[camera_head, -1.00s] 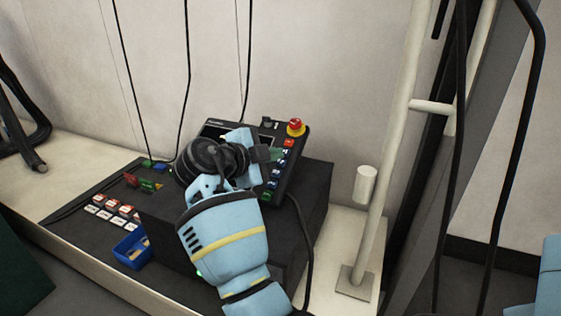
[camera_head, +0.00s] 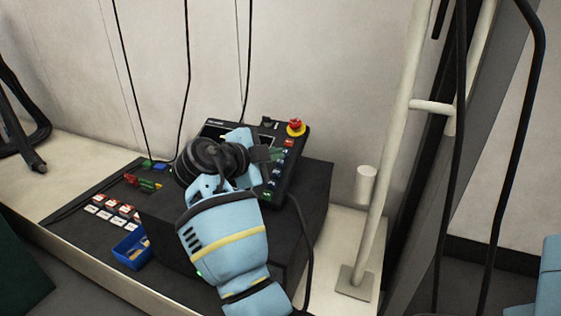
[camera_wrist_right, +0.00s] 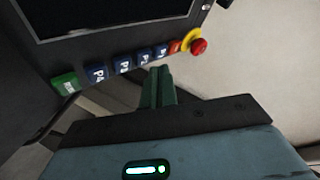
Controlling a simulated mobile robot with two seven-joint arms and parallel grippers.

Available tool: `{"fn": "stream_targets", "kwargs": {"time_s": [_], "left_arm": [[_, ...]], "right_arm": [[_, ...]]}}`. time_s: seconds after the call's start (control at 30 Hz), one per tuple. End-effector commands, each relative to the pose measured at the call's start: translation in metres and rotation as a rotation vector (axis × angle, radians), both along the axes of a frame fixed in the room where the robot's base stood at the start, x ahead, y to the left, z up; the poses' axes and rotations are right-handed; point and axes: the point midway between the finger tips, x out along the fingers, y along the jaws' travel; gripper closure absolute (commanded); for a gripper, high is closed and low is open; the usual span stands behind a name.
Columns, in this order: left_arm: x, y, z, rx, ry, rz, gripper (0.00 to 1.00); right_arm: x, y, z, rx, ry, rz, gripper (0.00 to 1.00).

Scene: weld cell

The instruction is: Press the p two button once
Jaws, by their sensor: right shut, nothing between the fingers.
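The pendant (camera_head: 297,152) is a dark panel with a screen, propped on a black box. In the right wrist view its edge carries a row of blue buttons. The p two button (camera_wrist_right: 145,57) sits between P3 (camera_wrist_right: 123,65) and P1 (camera_wrist_right: 161,50). My right gripper (camera_head: 277,155) is shut and empty, over the button column. In the right wrist view its green fingertips (camera_wrist_right: 160,72) appear just below P2 and P1; I cannot tell whether they touch. In the head view the gripper hides part of the pendant. My left gripper is not in view.
A red emergency stop with a yellow collar (camera_head: 296,127) sits at the pendant's top corner, near a red button (camera_head: 289,142). A green button (camera_wrist_right: 65,84) is at the row's other end. A blue bin (camera_head: 131,250) stands left of the black box (camera_head: 318,200). A pale post (camera_head: 385,190) rises to the right.

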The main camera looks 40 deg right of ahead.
Motion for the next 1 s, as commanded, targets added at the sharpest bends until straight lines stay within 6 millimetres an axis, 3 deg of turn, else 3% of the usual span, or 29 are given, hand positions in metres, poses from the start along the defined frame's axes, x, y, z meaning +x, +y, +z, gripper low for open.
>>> {"fn": "stream_targets", "kwargs": {"time_s": [1.0], "left_arm": [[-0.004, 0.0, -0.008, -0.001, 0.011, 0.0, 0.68]], "right_arm": [[0.002, -0.005, -0.01, 0.0, 0.0, 0.0, 1.0]]}}
